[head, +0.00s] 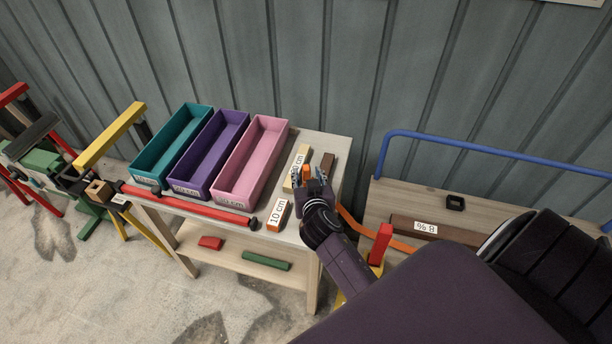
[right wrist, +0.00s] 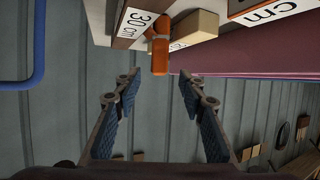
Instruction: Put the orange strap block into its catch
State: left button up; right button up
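An orange block (head: 306,172) is on the worktable's right end, at the fingertips of my right gripper (head: 313,184) in the head view. In the right wrist view the orange block (right wrist: 160,55) lies just past the tips of my right gripper (right wrist: 160,82), centred on the gap. The fingers are spread with nothing between them. An orange strap (head: 352,222) runs right from behind my right forearm toward the cart. A black square ring (head: 455,203) sits on the cart; I cannot tell whether it is the catch. My left gripper is not in view.
Teal (head: 170,145), purple (head: 208,152) and pink (head: 250,162) bins stand left on the worktable. A 10 cm block (head: 277,216) and a cream block (head: 297,165) are close to my gripper.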

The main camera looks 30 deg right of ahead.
aim_at(306, 168)
jog(key=shift+w+d, duration=0.25)
jog(key=shift+w, duration=0.15)
jog(key=shift+p+x, duration=0.45)
jog(key=shift+x, duration=1.5)
grip_shut()
